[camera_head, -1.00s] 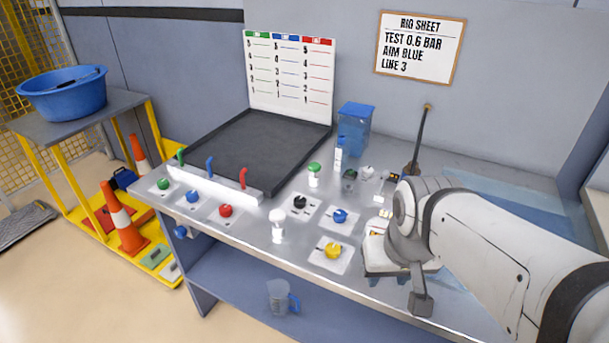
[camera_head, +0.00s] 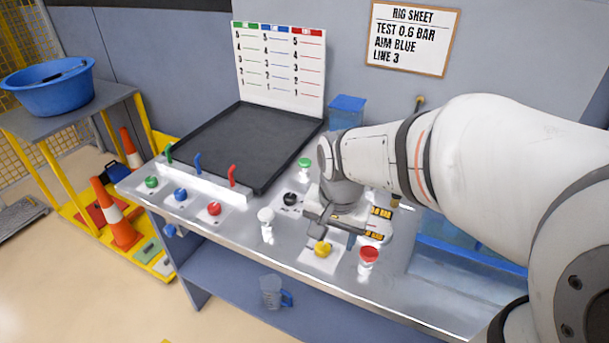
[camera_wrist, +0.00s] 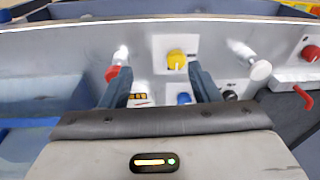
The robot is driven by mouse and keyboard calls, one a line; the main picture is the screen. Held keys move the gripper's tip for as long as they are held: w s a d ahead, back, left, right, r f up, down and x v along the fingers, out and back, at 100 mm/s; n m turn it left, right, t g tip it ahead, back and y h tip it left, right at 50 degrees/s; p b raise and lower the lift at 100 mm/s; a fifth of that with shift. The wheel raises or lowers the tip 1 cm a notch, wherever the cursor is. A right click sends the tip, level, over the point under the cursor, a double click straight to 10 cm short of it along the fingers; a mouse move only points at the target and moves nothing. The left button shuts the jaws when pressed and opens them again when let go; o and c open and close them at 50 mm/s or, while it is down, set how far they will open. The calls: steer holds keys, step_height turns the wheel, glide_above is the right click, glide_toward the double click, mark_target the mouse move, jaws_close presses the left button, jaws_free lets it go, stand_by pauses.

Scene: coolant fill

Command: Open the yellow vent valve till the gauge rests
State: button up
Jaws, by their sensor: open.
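The yellow vent valve (camera_head: 322,249) is a round knob on a white plate near the bench's front edge. In the wrist view the yellow knob (camera_wrist: 176,59) lies beyond my fingertips, roughly between them in the picture. My gripper (camera_wrist: 158,82) is open with nothing between its two dark fingers. In the head view my gripper (camera_head: 330,226) hangs just behind and above the yellow knob, apart from it as far as I can tell. The gauge's needle is not readable; part of a dial-like disc with yellow-black labels (camera_head: 378,226) shows beside my wrist.
A red-topped fitting (camera_head: 368,258) stands right of the yellow knob, and a white-capped post (camera_head: 266,222) left of it. A blue knob (camera_wrist: 184,98) sits between my fingers' lines of view. A black knob (camera_head: 290,199) is behind. A black tray (camera_head: 225,150) fills the bench's back left.

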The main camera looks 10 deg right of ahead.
mark_target(323, 247)
steer(key=w+f+m, duration=0.1)
steer(key=w+m, duration=0.1)
steer(key=w+f+m+g, duration=0.1)
steer(key=w+f+m, duration=0.1)
steer(key=w+f+m+p, duration=0.1)
steer(key=w+m, duration=0.2)
steer(key=shift+f, duration=0.3)
steer(key=shift+w+f+m, duration=0.1)
steer(key=shift+f+m, duration=0.2)
steer(key=shift+f, duration=0.05)
step_height(323, 247, down, 7)
steer(key=shift+f, duration=0.15)
steer(key=shift+c, duration=0.6)
